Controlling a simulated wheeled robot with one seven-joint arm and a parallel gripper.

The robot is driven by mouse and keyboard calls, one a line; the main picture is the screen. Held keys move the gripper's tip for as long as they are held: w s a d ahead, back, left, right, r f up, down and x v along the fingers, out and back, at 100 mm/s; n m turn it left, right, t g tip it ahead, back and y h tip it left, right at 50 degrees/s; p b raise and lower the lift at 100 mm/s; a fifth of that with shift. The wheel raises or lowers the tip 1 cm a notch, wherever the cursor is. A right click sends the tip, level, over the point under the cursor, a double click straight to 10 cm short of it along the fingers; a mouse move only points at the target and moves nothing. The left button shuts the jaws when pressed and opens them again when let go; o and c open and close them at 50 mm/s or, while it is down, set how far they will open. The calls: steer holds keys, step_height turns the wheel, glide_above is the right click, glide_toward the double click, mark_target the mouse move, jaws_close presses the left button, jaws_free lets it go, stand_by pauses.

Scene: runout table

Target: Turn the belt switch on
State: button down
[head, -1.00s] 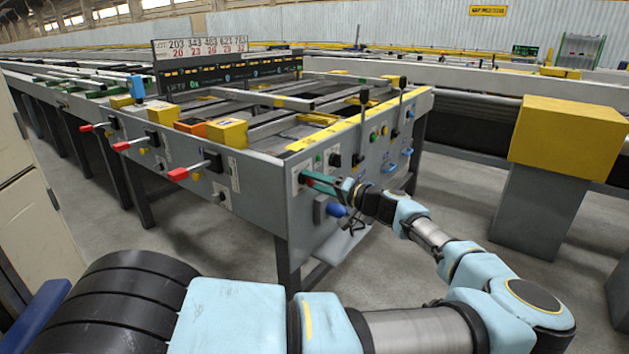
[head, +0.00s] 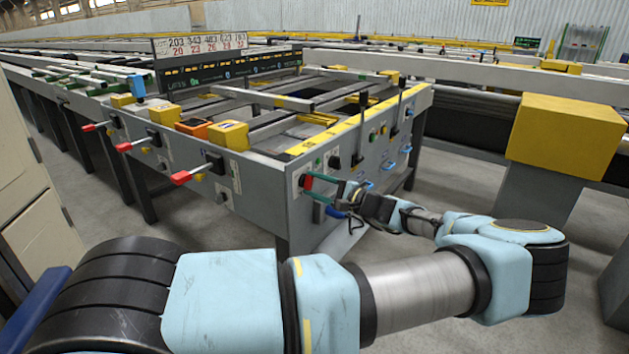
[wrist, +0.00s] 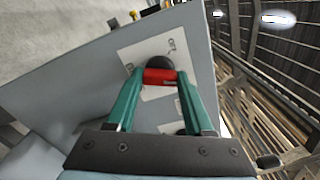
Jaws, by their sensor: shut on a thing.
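The belt switch (wrist: 160,76) has a red handle on a round black base, set on a white label plate (wrist: 150,48) on the grey panel. The fingers partly hide the switch there.
Red-tipped levers (head: 182,178) stick out from the panel's left face. Black-knobbed upright levers (head: 363,98) and blue handles (head: 391,165) are on the right face. A yellow box on a pedestal (head: 565,135) stands at right. Open floor lies between.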

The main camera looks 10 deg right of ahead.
steer(key=shift+m+p, duration=0.8)
steer(key=shift+m, duration=1.1)
steer(key=shift+c, duration=1.4)
jaws_free()
steer(key=b+v, duration=0.1)
steer(key=v, duration=0.9)
steer(key=shift+s+d, duration=0.3)
